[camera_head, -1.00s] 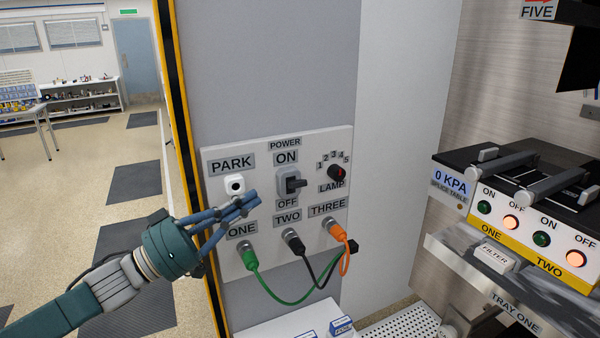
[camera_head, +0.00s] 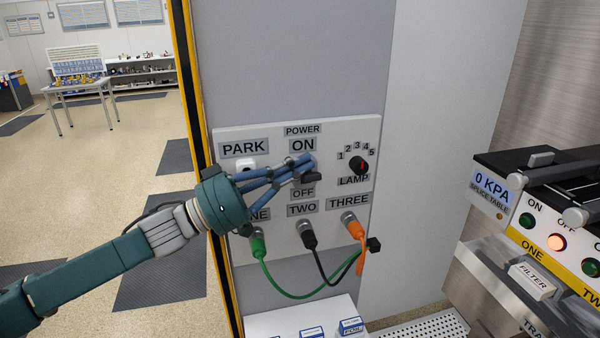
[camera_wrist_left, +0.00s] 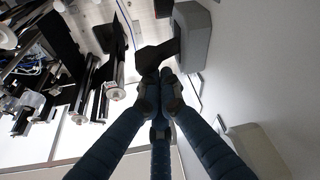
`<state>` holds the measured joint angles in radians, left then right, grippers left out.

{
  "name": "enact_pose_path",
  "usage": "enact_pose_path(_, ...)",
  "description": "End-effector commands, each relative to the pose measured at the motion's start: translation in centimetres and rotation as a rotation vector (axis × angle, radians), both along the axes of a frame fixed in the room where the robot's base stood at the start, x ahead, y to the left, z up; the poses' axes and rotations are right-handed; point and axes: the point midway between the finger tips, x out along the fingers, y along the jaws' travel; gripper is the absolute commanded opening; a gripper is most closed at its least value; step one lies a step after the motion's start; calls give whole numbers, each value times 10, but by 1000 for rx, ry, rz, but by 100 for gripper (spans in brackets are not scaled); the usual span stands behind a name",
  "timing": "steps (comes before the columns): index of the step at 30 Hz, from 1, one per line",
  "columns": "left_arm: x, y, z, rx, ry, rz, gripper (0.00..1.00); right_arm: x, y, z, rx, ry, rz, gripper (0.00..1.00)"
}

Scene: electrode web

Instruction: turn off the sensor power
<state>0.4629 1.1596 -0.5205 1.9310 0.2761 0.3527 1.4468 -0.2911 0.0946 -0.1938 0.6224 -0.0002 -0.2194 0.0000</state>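The power switch, between the ON label (camera_head: 303,145) and the OFF label (camera_head: 303,193), is mostly hidden behind my left gripper (camera_head: 306,165) in the head view. In the left wrist view, its grey housing (camera_wrist_left: 193,38) and black lever (camera_wrist_left: 157,54) show just beyond my left fingertips (camera_wrist_left: 160,82). The fingers are drawn together with nothing between them. The tips are at the lever, but I cannot tell whether they touch it. The lever's exact position is unclear. My right gripper is out of view.
The white panel (camera_head: 225,134) also carries a lamp knob (camera_head: 358,165) on the right. Green (camera_head: 258,245), black (camera_head: 307,238) and orange (camera_head: 354,228) plugs with cables sit below. A machine with lit buttons (camera_head: 557,242) stands at right.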

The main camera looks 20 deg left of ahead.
Motion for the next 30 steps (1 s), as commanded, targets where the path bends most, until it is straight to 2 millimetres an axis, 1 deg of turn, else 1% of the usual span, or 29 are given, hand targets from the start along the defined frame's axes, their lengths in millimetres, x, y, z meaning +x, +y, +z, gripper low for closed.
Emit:
enact_pose_path(4, 0, 1, 1, 1, 1, 0, 0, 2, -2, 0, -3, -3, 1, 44)
enact_pose_path(7, 0, 0, 1, 0, 0, 1, 0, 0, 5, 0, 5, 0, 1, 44)
enact_pose_path(12, 0, 0, 1, 1, -1, 1, 0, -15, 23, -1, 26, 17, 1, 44)
enact_pose_path(15, -1, 0, 1, 8, -11, 0, 0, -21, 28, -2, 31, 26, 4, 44)
enact_pose_path(19, -1, -1, -2, 29, -42, 1, 0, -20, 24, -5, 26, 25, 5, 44)
enact_pose_path(23, -4, -2, -5, 68, -102, 0, 0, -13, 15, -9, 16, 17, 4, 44)
enact_pose_path(27, -6, -4, -10, 128, -191, 0, 0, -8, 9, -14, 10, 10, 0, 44)
enact_pose_path(30, -8, -5, -14, 178, -265, -1, 0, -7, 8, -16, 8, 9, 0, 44)
